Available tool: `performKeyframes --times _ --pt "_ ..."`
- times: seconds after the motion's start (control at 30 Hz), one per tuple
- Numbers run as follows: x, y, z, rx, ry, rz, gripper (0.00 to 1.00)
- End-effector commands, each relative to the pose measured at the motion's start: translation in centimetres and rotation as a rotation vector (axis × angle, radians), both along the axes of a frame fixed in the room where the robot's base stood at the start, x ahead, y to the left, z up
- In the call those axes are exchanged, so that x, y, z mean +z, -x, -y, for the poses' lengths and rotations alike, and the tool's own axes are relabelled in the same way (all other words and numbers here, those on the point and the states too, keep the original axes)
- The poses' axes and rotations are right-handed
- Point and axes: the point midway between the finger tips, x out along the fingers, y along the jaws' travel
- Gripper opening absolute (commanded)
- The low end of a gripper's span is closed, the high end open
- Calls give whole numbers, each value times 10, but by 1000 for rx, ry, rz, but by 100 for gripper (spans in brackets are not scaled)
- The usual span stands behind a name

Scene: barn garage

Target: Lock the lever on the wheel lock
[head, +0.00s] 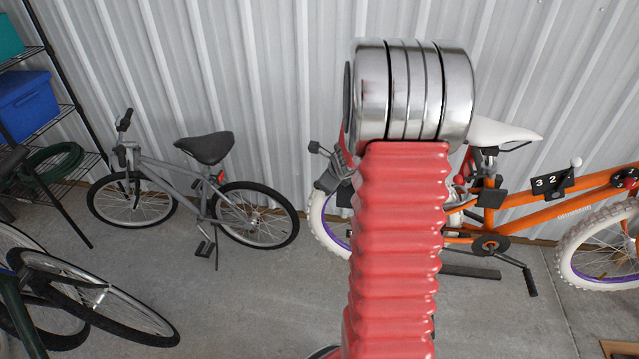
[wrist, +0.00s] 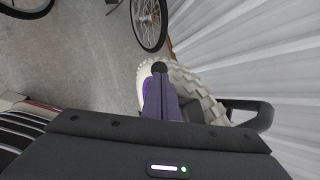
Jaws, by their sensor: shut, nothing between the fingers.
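My gripper (wrist: 160,92) points ahead in the wrist view, its fingers closed together with nothing held between them. A round black knob (wrist: 160,67) shows right at the fingertips; I cannot tell whether it touches them. Just beyond and to the right is the white knobbly tyre (wrist: 192,82) of the orange bike, with a bit of purple rim. In the head view my red arm hides most of this wheel (head: 322,222) and whatever is fixed to it. I cannot clearly make out the wheel lock or its lever.
The orange bike (head: 590,190) stands along the corrugated metal wall (head: 250,70), carrying a black box marked "3 2" (head: 552,183). A grey bike (head: 180,185) stands to the left. Shelves with a blue bin (head: 28,105) are at far left. The concrete floor (head: 240,300) between is clear.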

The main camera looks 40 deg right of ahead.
Motion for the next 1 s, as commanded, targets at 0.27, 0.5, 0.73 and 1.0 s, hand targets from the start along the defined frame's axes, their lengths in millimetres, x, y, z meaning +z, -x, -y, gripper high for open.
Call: performKeyframes --times 0.27,0.5,0.73,1.0 --pt "1 3 2 -1 -1 0 0" --pt "2 3 2 0 1 0 0" --pt "13 10 0 -1 2 1 0" --pt "39 25 -6 0 2 2 0"
